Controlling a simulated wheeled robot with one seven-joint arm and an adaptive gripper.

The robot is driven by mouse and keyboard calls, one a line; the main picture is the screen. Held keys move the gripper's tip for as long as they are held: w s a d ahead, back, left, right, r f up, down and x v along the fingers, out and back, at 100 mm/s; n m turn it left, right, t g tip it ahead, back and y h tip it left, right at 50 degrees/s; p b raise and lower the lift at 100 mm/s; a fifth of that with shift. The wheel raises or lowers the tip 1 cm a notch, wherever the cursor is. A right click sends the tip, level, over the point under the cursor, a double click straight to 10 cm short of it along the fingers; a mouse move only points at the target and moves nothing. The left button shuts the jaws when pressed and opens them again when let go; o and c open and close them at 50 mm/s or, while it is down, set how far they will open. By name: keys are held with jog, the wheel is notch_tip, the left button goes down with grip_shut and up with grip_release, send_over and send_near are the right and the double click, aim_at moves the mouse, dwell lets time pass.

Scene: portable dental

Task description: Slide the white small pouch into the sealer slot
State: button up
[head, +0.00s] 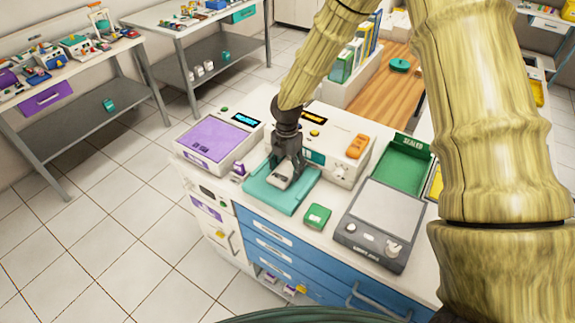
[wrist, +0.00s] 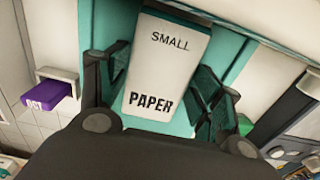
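The white small pouch (wrist: 165,65), marked SMALL PAPER, is between my gripper's fingers. The white machine (head: 340,142) with an orange display and orange part, which looks like the sealer, stands just behind. Its slot is hidden by my gripper and arm.
A purple-topped device (head: 215,142) stands left of the tray. A small purple box (wrist: 54,90) is near the left finger. A green block (head: 317,216), a grey scale-like device (head: 383,222) and a green open tray (head: 403,166) are on the right. The counter is crowded.

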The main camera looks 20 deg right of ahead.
jog(key=shift+o, duration=1.3)
